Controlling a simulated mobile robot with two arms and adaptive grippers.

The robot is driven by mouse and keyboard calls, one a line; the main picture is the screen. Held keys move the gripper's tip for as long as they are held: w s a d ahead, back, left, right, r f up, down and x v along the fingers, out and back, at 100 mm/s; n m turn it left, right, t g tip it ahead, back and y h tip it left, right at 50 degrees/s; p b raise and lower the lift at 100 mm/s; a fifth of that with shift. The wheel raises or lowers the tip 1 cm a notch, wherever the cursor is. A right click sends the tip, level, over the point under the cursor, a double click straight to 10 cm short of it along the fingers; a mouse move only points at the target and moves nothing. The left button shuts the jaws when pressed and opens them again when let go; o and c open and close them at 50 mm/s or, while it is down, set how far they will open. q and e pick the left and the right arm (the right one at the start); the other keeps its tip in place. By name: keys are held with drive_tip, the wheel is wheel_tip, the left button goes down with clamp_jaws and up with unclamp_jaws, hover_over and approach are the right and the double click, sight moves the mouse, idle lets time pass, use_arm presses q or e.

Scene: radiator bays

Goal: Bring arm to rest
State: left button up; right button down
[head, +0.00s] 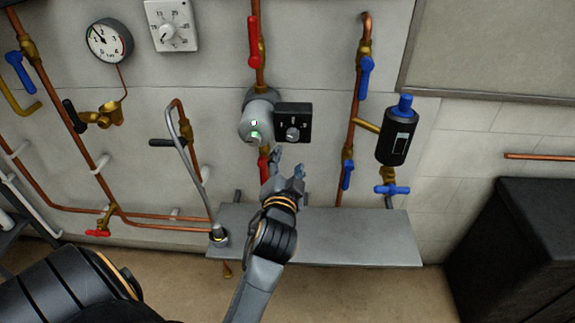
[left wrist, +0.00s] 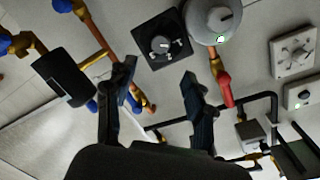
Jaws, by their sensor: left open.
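My left gripper (head: 288,164) is raised in front of the wall, above the grey metal shelf (head: 330,240) in the head view. It is just below the grey round pump (head: 257,120) and the black box with a dial (head: 293,136). In the left wrist view the two fingers of the left gripper (left wrist: 157,85) are spread apart with nothing between them. The black dial box (left wrist: 161,46) and the grey pump (left wrist: 212,22) show beyond the fingertips. I cannot tell how far the fingertips are from the wall fittings. My right gripper is in neither view.
Copper pipes with red valve handles (head: 254,40) and blue handles (head: 366,78) line the wall. A black cylinder with a blue cap (head: 397,138) hangs right. A black cabinet (head: 520,245) fills the lower right.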

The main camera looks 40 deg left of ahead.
use_arm(q)
drive_tip(key=shift+s+d, duration=0.2)
drive_tip(key=shift+s, duration=0.25)
drive_tip(key=shift+w, duration=0.1)
drive_tip(key=w+d+f+m+g+h, duration=0.15)
drive_tip(key=d+f, duration=0.25)
drive_tip(key=f, duration=0.7)
drive_tip(key=w+d+f+m+g+h, duration=0.1)
drive_tip(key=d+f+h, duration=0.2)
drive_tip(key=f, duration=0.7)
drive_tip(key=s+d+f+g+h, duration=0.15)
drive_tip(key=s+f, duration=0.25)
drive_tip(key=f, duration=0.5)
drive_tip(key=s+d+f+g+h, duration=0.1)
drive_tip(key=s+d+f+g, duration=0.15)
drive_tip(key=f, duration=0.65)
drive_tip(key=s+d+f+n+g+h, duration=0.1)
drive_tip(key=s+f+g, duration=0.3)
drive_tip(key=s+f, duration=1.4)
drive_tip(key=s+a+f+n+g, duration=0.1)
drive_tip(key=s+f, duration=0.2)
drive_tip(key=s, duration=0.7)
drive_tip(key=s+a+f+n+g, duration=0.1)
drive_tip(key=s+a+f+g, duration=0.1)
drive_tip(key=s, duration=0.8)
drive_tip(key=shift+s+a+f, duration=0.15)
drive_tip(key=shift+a+f, duration=0.15)
drive_tip(key=shift+f, duration=0.15)
